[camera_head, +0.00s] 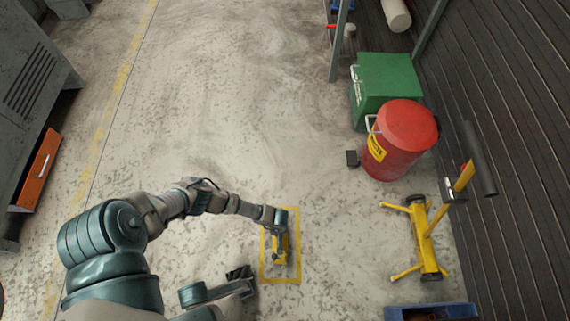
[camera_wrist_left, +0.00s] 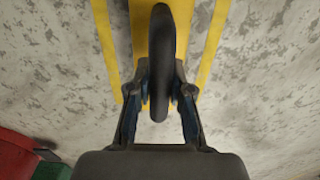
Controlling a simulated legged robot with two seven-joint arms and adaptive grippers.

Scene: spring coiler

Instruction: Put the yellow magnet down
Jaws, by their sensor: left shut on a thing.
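The yellow magnet (camera_head: 281,252) is at the yellow-outlined rectangle (camera_head: 265,279) on the concrete floor, within its lines as seen from above. My left gripper (camera_head: 279,226) is over its upper end in the head view. In the left wrist view, the left gripper's two fingers (camera_wrist_left: 160,97) are shut on the magnet's black handle (camera_wrist_left: 164,45). The magnet's yellow body (camera_wrist_left: 144,35) shows behind the handle, between two yellow floor lines. I cannot tell whether its underside touches the floor.
A red drum (camera_head: 407,133) and a green box (camera_head: 388,83) stand at the right near the dark wall. A yellow stand (camera_head: 427,240) is right of the outline, with a blue crate (camera_head: 455,311) below it. An orange panel (camera_head: 41,168) is at the left. The middle floor is clear.

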